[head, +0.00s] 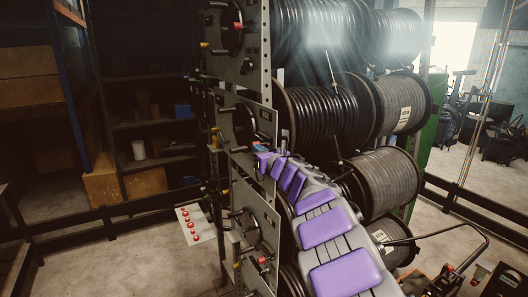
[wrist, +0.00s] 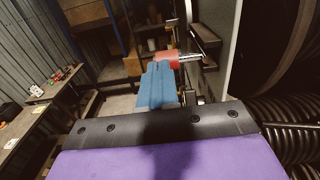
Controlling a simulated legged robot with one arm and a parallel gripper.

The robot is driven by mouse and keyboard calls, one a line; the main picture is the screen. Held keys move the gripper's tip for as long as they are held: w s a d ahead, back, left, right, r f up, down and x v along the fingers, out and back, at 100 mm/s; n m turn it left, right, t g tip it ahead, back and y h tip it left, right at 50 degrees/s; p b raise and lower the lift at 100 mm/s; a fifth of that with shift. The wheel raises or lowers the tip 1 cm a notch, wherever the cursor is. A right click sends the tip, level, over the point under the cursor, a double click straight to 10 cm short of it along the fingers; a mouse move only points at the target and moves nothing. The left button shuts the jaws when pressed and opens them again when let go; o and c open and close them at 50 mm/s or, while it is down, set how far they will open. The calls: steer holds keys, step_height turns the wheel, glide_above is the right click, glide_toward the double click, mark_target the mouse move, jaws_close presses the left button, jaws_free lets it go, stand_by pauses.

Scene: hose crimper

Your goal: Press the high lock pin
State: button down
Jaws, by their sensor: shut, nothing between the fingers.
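A red-capped pin (wrist: 161,59) with a silver shaft sticks out sideways from a dark bracket in the wrist view. It also shows as a small red spot (head: 256,143) on the middle panel in the head view. My gripper (wrist: 163,68) has blue fingers that lie together with nothing between them. The fingertips are right at the red cap and overlap its lower edge in the wrist view; I cannot tell whether they touch. In the head view my gripper (head: 263,158) is small and partly hidden by my purple-padded arm.
Another red knob (head: 205,44) is on the upper panel. A white board with red buttons (head: 192,224) is low at left. A dark rail (head: 110,222) crosses the left floor. Shelves stand behind.

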steer(key=w, duration=0.1)
steer(key=w+p, duration=0.1)
steer(key=w, duration=0.1)
steer(key=shift+a+r+p, duration=0.15)
steer(key=shift+p, duration=0.15)
stand_by(0.8)
steer(key=shift+a, duration=0.1)
